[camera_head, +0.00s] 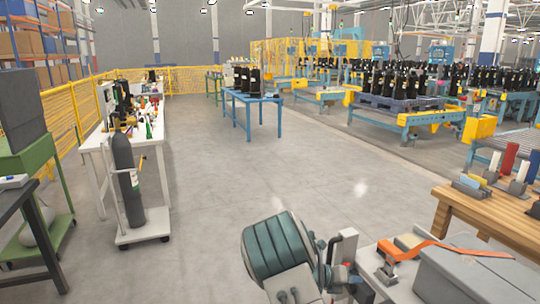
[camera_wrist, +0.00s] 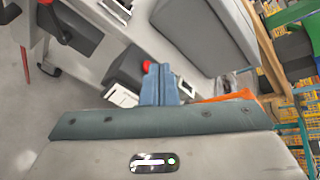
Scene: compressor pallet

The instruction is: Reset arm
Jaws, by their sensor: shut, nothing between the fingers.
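My gripper (camera_wrist: 160,85) shows in the wrist view, its two blue-grey fingers together with nothing between them. The fingers are over a pale surface with a red knob (camera_wrist: 147,65) close by their tips. In the head view, my teal and grey arm is folded low at the bottom middle. I cannot make out the fingertips there.
An orange strap (camera_head: 440,247) and a grey box (camera_head: 465,280) lie at the bottom right. A wooden bench (camera_head: 490,219) stands at right. A dark gas cylinder (camera_head: 127,180) stands on a trolley at left. A blue table (camera_head: 255,99) is farther off. The middle floor is clear.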

